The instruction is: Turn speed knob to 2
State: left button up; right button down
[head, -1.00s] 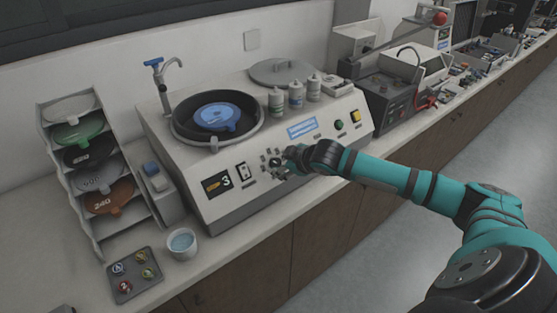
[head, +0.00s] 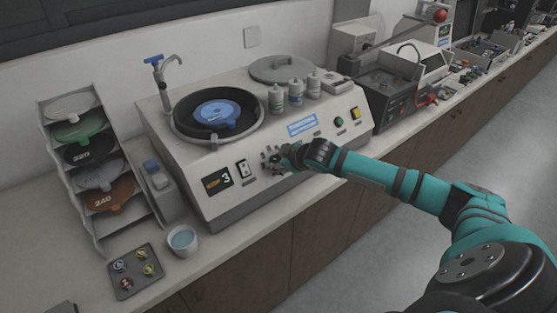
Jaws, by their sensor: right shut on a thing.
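The polishing machine (head: 220,196) stands on the counter, with a blue disc (head: 217,116) in its round bowl. Its small dark display (head: 217,181) reads 3. My right gripper (head: 274,160) is at the machine's sloped front panel, right of the display and the white rocker switch (head: 243,169). It is shut on the speed knob, which is mostly hidden behind the fingers, so I cannot read its pointer.
A rack of coloured discs (head: 100,160) stands at the left. A small cup (head: 183,241) and a tray with several small round pieces (head: 135,270) lie on the counter in front. Green (head: 339,122) and yellow (head: 355,113) buttons sit right of my gripper.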

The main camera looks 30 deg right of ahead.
jog(key=n+p, duration=0.2)
jog(key=n, duration=0.1)
jog(key=shift+r+p, duration=0.15)
jog(key=shift+p, duration=0.25)
jog(key=n+p, duration=0.1)
jog(key=n, duration=0.2)
jog(key=shift+n+p, duration=0.3)
jog(key=shift+p, duration=0.1)
jog(key=shift+n+p, duration=0.55)
jog(key=shift+n, duration=0.55)
jog(key=shift+f, duration=0.2)
jog(key=c, duration=0.9)
grip_release()
jog(key=shift+s, duration=0.1)
jog(key=shift+c, duration=0.2)
